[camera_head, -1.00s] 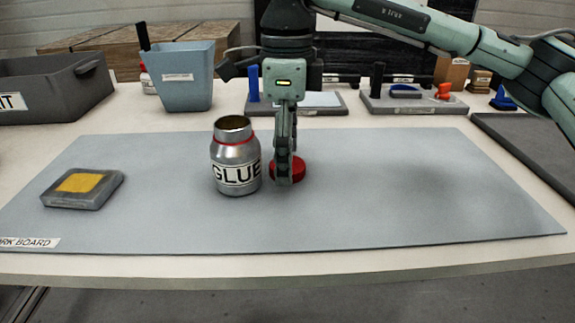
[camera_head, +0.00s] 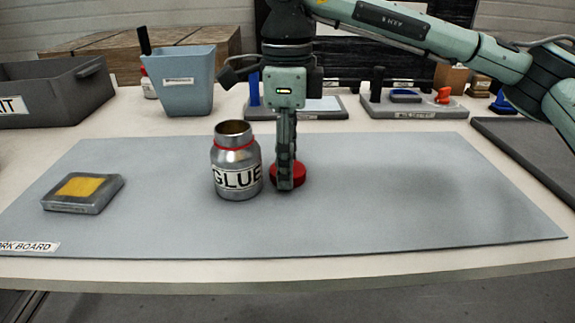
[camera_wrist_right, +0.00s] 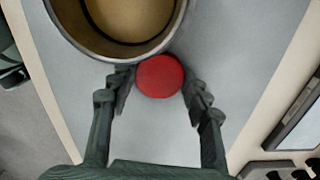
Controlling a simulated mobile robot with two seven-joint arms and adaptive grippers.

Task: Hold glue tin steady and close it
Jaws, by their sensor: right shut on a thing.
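The silver glue tin (camera_head: 236,168) stands upright and uncapped on the work board, its GLUE label facing me. A red band circles its neck. In the right wrist view its wide open mouth (camera_wrist_right: 128,22) fills the top. The round red lid (camera_head: 297,174) lies on the board just right of the tin. My right gripper (camera_head: 285,187) points straight down and is shut on the lid, with one finger on each side of it in the right wrist view. The finger nearest the head camera hides part of the lid. My left gripper is not in view.
A grey pad with a yellow top (camera_head: 83,192) lies on the left of the work board (camera_head: 420,200). Behind the board stand a grey crate (camera_head: 55,98), a blue bin (camera_head: 186,92) and tool trays (camera_head: 415,110). The board's right half is clear.

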